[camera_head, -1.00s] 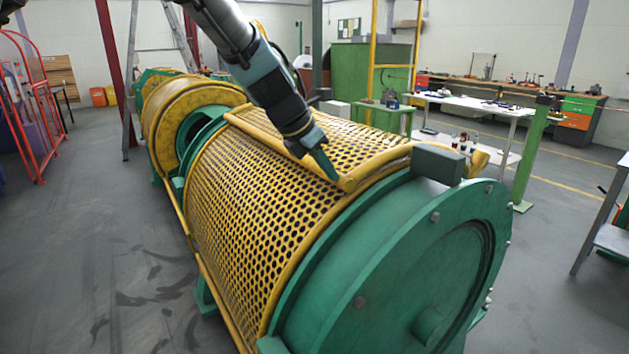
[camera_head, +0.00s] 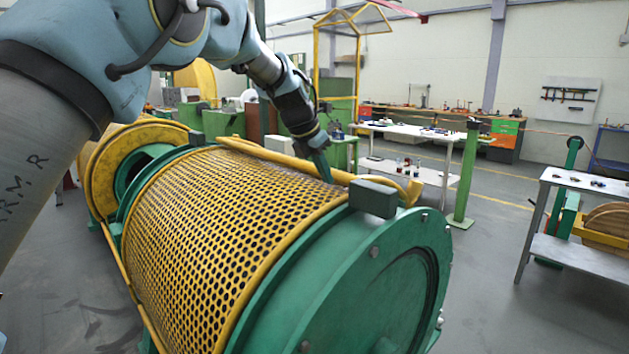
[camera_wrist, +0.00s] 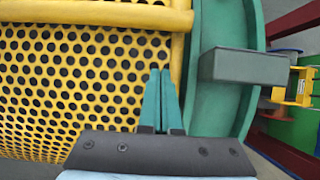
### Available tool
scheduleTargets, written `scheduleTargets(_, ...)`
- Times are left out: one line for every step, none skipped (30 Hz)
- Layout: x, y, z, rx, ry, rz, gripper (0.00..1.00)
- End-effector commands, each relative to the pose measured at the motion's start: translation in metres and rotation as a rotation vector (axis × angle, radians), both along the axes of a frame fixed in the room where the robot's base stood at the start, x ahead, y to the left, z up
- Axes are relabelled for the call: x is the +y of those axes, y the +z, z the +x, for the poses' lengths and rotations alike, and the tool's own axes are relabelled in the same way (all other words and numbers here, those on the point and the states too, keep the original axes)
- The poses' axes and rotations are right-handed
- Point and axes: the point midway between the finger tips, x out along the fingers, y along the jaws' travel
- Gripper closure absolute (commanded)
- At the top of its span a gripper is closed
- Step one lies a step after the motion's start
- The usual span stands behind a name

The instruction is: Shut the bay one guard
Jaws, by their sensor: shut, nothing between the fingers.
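The bay one guard is likely the curved yellow perforated cover (camera_head: 220,225) over the near drum of the strander. It wraps over the top of the drum, and its mesh runs up to a yellow bar (camera_head: 265,152) along the far upper side. My gripper (camera_head: 326,178) points down at the far upper side, by the end of that bar near the green end disc (camera_head: 400,270). In the wrist view my gripper (camera_wrist: 160,80) has its fingers together and empty, over the mesh (camera_wrist: 90,75) beside its end rim. The yellow bar (camera_wrist: 95,12) crosses the top there. Contact is unclear.
A dark grey-green box (camera_head: 373,198) sits on top of the end disc, close right of my gripper; it also shows in the wrist view (camera_wrist: 243,66). A green post (camera_head: 466,175) and a white table (camera_head: 425,132) stand beyond.

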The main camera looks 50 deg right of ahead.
Motion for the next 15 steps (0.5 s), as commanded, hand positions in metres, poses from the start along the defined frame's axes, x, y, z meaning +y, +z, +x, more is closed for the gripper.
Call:
scheduleTargets(-0.007,0.0,-0.001,-0.004,-0.002,0.012,1.0)
scheduleTargets(-0.011,0.0,-0.001,-0.004,-0.003,0.019,1.0)
scheduleTargets(-0.015,0.0,-0.002,-0.005,-0.003,0.029,1.0)
scheduleTargets(-0.017,0.0,-0.002,-0.007,-0.002,0.035,1.0)
scheduleTargets(-0.02,0.0,-0.002,-0.007,-0.003,0.043,1.0)
scheduleTargets(-0.023,0.001,-0.002,-0.008,-0.002,0.05,1.0)
scheduleTargets(-0.026,0.001,-0.002,-0.009,-0.001,0.055,1.0)
scheduleTargets(-0.028,0.001,-0.002,-0.008,-0.002,0.061,1.0)
scheduleTargets(-0.031,0.001,-0.002,-0.009,-0.002,0.068,1.0)
scheduleTargets(-0.033,0.001,-0.002,-0.009,-0.001,0.073,1.0)
scheduleTargets(-0.035,0.001,-0.002,-0.01,-0.001,0.078,1.0)
scheduleTargets(-0.037,0.001,-0.002,-0.012,-0.001,0.083,1.0)
scheduleTargets(-0.039,0.001,-0.003,-0.012,-0.002,0.087,1.0)
scheduleTargets(-0.04,0.001,-0.003,-0.013,-0.001,0.09,1.0)
scheduleTargets(-0.042,0.001,-0.003,-0.013,0.0,0.095,1.0)
